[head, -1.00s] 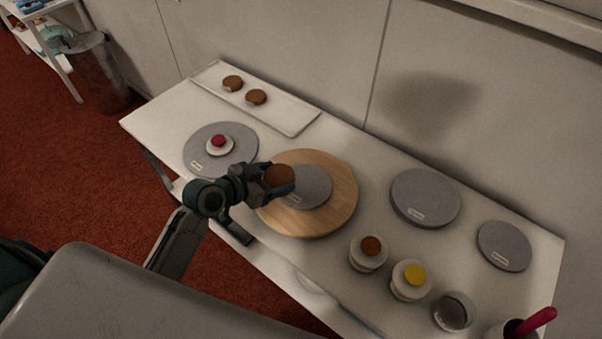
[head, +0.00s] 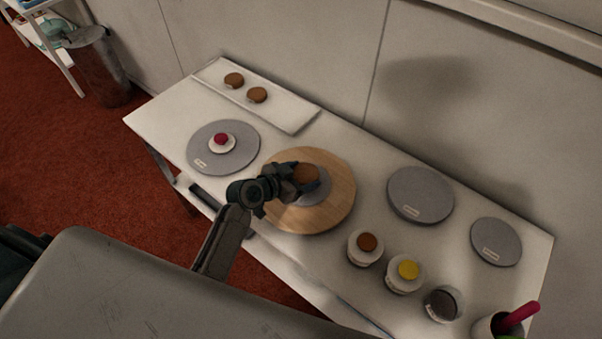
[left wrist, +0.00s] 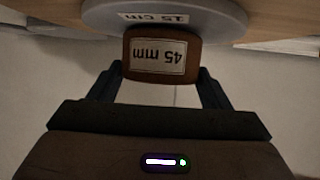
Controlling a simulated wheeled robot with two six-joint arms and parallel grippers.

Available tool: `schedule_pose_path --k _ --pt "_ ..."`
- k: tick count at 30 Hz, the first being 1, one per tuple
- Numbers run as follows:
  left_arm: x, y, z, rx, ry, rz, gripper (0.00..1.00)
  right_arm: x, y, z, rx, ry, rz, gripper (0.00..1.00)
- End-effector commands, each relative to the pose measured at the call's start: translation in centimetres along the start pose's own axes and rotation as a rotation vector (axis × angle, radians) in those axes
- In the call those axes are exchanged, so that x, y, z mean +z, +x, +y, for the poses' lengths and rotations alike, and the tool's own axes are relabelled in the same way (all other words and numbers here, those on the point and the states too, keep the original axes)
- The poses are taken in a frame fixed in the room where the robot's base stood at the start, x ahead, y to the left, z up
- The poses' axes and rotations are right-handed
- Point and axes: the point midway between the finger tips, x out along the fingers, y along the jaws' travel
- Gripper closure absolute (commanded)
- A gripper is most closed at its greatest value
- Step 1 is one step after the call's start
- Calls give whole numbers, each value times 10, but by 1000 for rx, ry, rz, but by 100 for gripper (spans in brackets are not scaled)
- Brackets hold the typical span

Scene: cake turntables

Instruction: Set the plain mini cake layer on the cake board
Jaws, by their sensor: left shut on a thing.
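My left gripper (head: 300,180) is shut on a plain brown mini cake layer (head: 306,174). In the left wrist view the layer (left wrist: 160,56) sits between the two fingers and bears a "45 mm" label. The grey cake board (head: 318,192) lies on the round wooden turntable (head: 338,208). In the left wrist view the board (left wrist: 105,18) shows a "15 cm" label just behind the layer. The layer is over the board in the head view; whether it touches the board I cannot tell. The arm hides part of the board. My right gripper is not in view.
Two brown layers (head: 257,95) lie on a white tray (head: 290,125) at the back left. A grey disc (head: 240,152) with a small topped piece is left of the turntable. Two grey discs (head: 420,195) and several small jars (head: 365,247) stand to the right.

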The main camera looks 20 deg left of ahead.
Motion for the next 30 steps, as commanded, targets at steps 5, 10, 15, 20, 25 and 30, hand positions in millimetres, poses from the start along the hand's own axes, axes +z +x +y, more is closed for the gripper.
schedule_pose_path --k 5,10,15,20,25,30 --pt "5 2 0 0 0 0 52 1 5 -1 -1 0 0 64" --pt "3 1 0 0 0 -1 7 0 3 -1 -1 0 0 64" --pt "3 1 0 0 0 -1 7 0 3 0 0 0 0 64" --pt "-2 -2 0 0 0 -1 7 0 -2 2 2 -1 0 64" --pt "4 -27 -1 -1 5 -2 7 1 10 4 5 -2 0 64" --pt "4 -67 0 0 8 -4 7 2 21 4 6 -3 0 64"
